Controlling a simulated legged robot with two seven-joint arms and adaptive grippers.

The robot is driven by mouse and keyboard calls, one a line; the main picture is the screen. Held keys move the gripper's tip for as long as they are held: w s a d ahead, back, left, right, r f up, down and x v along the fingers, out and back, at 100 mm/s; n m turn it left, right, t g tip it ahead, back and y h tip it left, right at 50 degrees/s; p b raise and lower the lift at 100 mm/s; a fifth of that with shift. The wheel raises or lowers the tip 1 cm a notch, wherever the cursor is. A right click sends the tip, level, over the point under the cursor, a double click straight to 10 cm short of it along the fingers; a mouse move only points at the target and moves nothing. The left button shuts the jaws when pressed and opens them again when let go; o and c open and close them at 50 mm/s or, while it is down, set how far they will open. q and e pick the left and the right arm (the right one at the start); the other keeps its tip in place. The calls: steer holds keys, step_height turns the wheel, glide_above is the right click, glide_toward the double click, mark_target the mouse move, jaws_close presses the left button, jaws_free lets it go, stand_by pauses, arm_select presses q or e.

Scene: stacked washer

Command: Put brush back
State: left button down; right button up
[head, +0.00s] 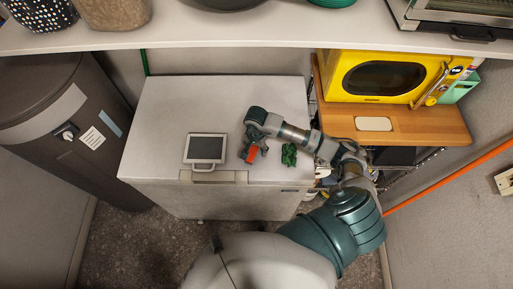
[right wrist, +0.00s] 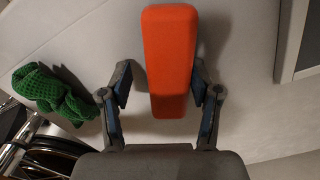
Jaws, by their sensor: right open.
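An orange-red, rounded block (right wrist: 170,55) lies on the white chest top (head: 225,100); it may be the brush, but no bristles show. In the head view the orange-red block (head: 252,155) is partly covered by my right gripper (head: 254,150). In the right wrist view my right gripper (right wrist: 162,80) is open, with one finger on each side of the block's near end. A gap shows beside the left finger; whether the right finger touches is unclear. My left gripper is in neither view.
A green knitted thing (head: 289,155) lies right of the gripper. A grey-framed dark panel (head: 205,148) lies left at the chest's front edge. A wooden shelf (head: 440,125) with a yellow microwave (head: 385,77) stands right. A long shelf (head: 230,30) spans above. The chest's back is clear.

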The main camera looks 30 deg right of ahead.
mark_target(254, 148)
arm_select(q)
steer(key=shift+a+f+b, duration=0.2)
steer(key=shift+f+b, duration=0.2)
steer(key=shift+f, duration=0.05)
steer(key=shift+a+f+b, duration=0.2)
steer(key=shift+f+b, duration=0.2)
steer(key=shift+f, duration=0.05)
arm_select(e)
step_height(254, 148, up, 12)
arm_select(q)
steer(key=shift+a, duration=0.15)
arm_select(e)
steer(key=shift+a, duration=0.35)
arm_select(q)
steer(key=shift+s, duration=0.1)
